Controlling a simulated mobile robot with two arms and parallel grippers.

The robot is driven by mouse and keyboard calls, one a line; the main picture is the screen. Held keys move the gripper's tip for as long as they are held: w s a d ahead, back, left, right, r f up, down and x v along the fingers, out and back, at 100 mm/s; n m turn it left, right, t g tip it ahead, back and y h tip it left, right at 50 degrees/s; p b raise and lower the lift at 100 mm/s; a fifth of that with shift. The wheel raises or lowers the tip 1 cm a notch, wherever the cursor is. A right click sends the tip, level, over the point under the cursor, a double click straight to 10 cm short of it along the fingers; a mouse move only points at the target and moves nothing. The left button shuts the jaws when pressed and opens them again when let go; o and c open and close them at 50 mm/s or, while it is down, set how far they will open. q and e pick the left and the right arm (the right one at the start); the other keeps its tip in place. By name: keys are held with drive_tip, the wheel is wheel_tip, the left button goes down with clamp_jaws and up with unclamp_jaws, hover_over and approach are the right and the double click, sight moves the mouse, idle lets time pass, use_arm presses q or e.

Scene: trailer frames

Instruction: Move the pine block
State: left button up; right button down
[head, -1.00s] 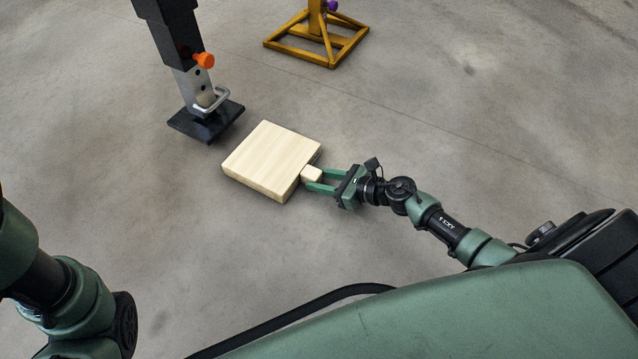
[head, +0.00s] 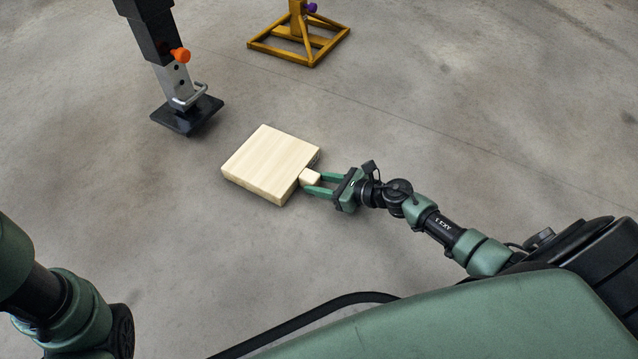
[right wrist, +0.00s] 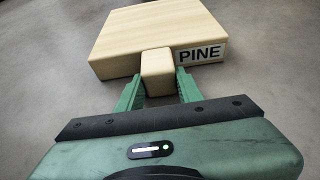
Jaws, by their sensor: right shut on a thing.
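The pine block (head: 268,162) is a pale, flat, square wooden block with a small wooden knob on its near right side. In the right wrist view the block (right wrist: 150,30) shows a "PINE" label beside the knob (right wrist: 157,70). My right gripper (head: 312,184) is shut on that knob, one green finger on each side; it also shows in the right wrist view (right wrist: 158,88). I cannot tell whether the block touches the floor. My left arm is at the lower left of the head view, with its gripper out of the picture.
A black and silver jack leg (head: 174,84) with an orange knob stands on a black foot plate (head: 187,116) to the upper left of the block. A yellow stand (head: 299,45) is at the top.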

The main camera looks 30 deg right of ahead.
drive_tip(key=shift+s, duration=0.1)
drive_tip(key=c, duration=0.8)
unclamp_jaws()
drive_tip(key=shift+c, duration=0.2)
drive_tip(key=p+v, duration=0.3)
drive_tip(key=v, duration=0.3)
drive_tip(key=shift+s+d+r, duration=0.2)
drive_tip(key=shift+s, duration=0.05)
drive_tip(key=shift+s+d+r+p, duration=0.1)
drive_tip(key=shift+s+d+p, duration=0.25)
drive_tip(key=shift+s+p, duration=0.1)
